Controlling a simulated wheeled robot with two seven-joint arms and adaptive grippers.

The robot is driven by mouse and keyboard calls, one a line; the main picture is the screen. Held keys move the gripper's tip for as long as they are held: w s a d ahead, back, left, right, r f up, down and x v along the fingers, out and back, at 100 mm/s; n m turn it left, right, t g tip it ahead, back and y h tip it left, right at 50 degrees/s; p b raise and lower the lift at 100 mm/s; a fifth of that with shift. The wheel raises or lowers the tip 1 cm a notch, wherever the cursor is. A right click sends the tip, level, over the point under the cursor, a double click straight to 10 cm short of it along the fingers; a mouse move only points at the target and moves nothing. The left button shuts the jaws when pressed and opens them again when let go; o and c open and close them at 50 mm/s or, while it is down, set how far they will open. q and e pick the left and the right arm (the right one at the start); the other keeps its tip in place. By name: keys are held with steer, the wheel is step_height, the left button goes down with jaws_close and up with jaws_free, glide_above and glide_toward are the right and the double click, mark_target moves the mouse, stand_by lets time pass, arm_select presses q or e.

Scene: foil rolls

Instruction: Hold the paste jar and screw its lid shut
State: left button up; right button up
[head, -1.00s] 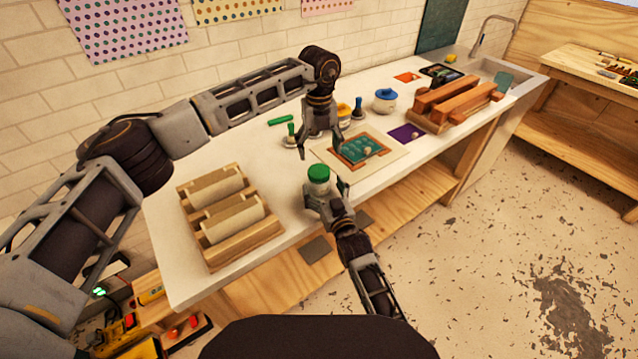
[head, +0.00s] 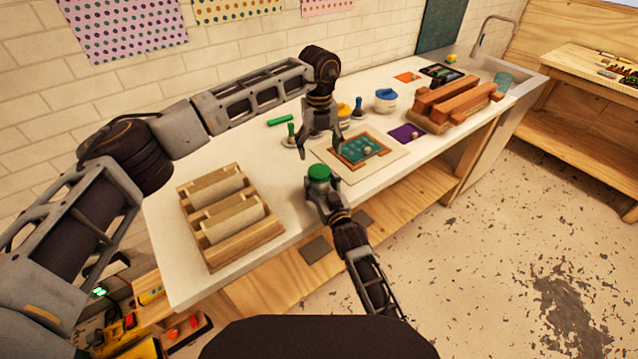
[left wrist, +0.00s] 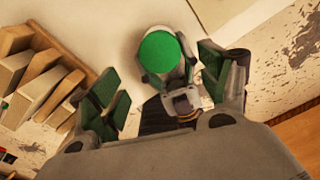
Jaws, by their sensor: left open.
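The paste jar has a green lid (head: 319,172) and stands at the front edge of the white table. The lid also shows from above in the left wrist view (left wrist: 160,52), sitting on the jar. My right gripper (head: 320,190) reaches in from the front and appears shut around the jar's body, which it mostly hides. My left gripper (head: 320,150) points down, open and empty, above and behind the jar in the head view. In the left wrist view its green-padded fingers (left wrist: 160,88) are spread wide, with the lid beyond them. I cannot tell how tightly the lid sits.
A wooden rack with pale rolls (head: 228,205) stands to the left. A framed teal panel (head: 362,149) lies right of my left gripper. Table between rack and jar is clear.

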arm_select(q)
steer(key=shift+f, duration=0.1)
arm_select(e)
jaws_close()
arm_select(q)
steer(key=shift+s+d+f, duration=0.15)
steer(key=shift+s+f, duration=0.15)
steer(key=shift+f, duration=0.25)
steer(key=shift+s+d+f+g, duration=0.2)
steer(key=shift+d+g, duration=0.05)
steer(key=shift+g, duration=0.05)
steer(key=shift+s+d+h, duration=0.1)
steer(key=shift+d+h, duration=0.2)
steer(key=shift+r+n, duration=0.15)
steer(key=shift+n, duration=0.15)
steer(key=shift+w+r+n, duration=0.3)
steer(key=shift+r+n, duration=0.05)
steer(key=shift+n, duration=0.75)
steer(key=n, duration=0.3)
steer(key=shift+w+a+r, duration=0.2)
steer(key=shift+a+r, duration=0.1)
steer(key=n, duration=0.4)
steer(key=shift+w+a, duration=0.1)
steer(key=shift+a, duration=0.2)
steer(key=shift+a+n, duration=0.1)
steer(key=shift+n, duration=1.8)
